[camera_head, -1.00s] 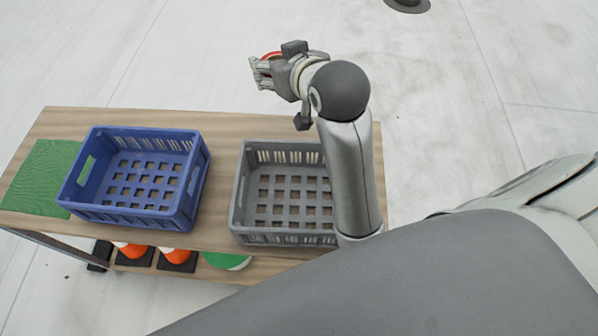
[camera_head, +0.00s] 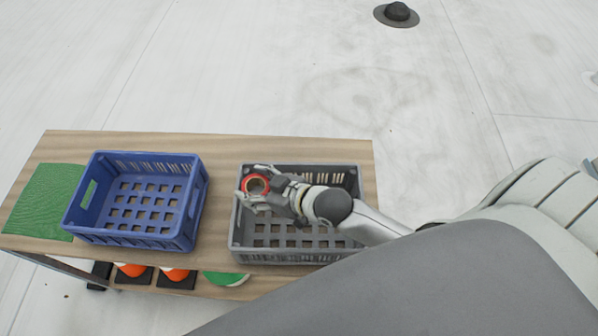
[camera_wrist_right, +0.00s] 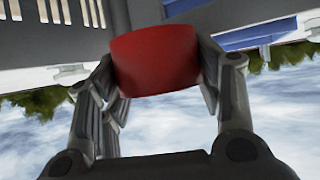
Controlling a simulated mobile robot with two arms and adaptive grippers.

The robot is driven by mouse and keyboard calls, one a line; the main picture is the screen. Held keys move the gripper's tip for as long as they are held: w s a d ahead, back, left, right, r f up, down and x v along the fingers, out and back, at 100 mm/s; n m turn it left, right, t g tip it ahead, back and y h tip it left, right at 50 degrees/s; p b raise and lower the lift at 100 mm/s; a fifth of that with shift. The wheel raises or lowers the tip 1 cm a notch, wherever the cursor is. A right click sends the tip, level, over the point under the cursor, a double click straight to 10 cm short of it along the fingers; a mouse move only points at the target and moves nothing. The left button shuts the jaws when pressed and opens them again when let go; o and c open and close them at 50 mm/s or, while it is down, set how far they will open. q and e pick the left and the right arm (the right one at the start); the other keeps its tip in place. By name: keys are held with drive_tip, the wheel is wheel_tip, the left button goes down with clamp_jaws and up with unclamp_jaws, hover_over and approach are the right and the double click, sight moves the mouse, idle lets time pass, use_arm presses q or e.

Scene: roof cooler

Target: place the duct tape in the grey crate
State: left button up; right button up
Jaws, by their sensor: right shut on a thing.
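The duct tape (camera_head: 256,185) is a red roll with a tan inner ring. My right gripper (camera_head: 257,188) is shut on it, over the left part of the grey crate (camera_head: 299,255) in the head view. In the right wrist view the red tape (camera_wrist_right: 155,60) sits between the two fingers of the gripper (camera_wrist_right: 158,85). The grey crate has a slotted floor and looks empty; my right arm hides part of it. I cannot tell how high the tape is above the crate floor. My left gripper is not in view.
A blue crate (camera_head: 75,225) stands left of the grey one on the wooden table (camera_head: 225,148). A green mat (camera_head: 40,200) lies at the table's left end. Orange-and-black cones (camera_head: 175,276) and a green round thing (camera_head: 226,279) are on a lower shelf.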

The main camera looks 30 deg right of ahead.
drive_tip(key=shift+n+y, duration=0.4)
drive_tip(key=d+f+p, duration=0.1)
drive_tip(key=f, duration=0.2)
drive_tip(key=s+d+f+p, duration=0.1)
drive_tip(key=f, duration=0.3)
drive_tip(key=d+f+p, duration=0.1)
drive_tip(key=f+p, duration=0.1)
drive_tip(key=f, duration=0.1)
drive_tip(key=shift+s+d+f, duration=0.2)
drive_tip(key=shift+d+f, duration=0.1)
drive_tip(key=shift+d, duration=0.05)
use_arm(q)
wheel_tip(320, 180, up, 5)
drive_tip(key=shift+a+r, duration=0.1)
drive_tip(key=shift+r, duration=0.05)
use_arm(e)
drive_tip(key=shift+f, duration=0.4)
drive_tip(key=shift+f, duration=0.2)
drive_tip(key=o, duration=1.2)
drive_tip(key=shift+r, duration=0.1)
